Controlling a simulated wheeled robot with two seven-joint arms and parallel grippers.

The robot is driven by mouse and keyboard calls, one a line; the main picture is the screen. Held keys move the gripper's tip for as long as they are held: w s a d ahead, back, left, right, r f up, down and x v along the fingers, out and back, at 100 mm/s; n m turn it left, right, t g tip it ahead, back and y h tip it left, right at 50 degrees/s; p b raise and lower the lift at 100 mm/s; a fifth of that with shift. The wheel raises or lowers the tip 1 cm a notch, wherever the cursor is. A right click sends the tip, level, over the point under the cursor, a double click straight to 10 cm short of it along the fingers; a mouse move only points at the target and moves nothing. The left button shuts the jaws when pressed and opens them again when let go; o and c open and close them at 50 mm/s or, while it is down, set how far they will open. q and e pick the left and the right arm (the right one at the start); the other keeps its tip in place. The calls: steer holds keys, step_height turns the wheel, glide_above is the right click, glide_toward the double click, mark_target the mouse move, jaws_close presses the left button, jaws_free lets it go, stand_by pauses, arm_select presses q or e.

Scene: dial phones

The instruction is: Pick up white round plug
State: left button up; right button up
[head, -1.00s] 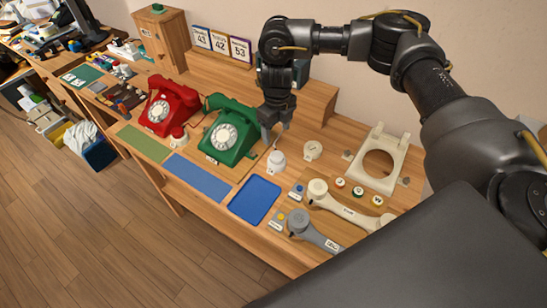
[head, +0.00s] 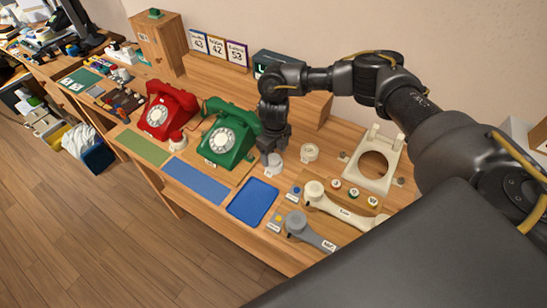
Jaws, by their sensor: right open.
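A white round plug-like piece (head: 274,165) stands on the wooden bench, right of the green phone (head: 228,135). A second white round piece (head: 310,152) lies a little to its right. My right gripper (head: 270,149) is open and points down directly above the first white piece, hiding its top. I cannot tell whether the fingers touch it or are around it. My left gripper is not in view.
A blue tray (head: 253,200) lies in front of the white piece. The red phone (head: 167,110) is farther left. A white plate with a large hole (head: 389,148) and handsets (head: 340,209) lie on the right.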

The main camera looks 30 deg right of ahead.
steer(key=shift+f, duration=0.85)
steer(key=shift+c, duration=0.4)
steer(key=c, duration=0.9)
steer(key=shift+r, duration=0.1)
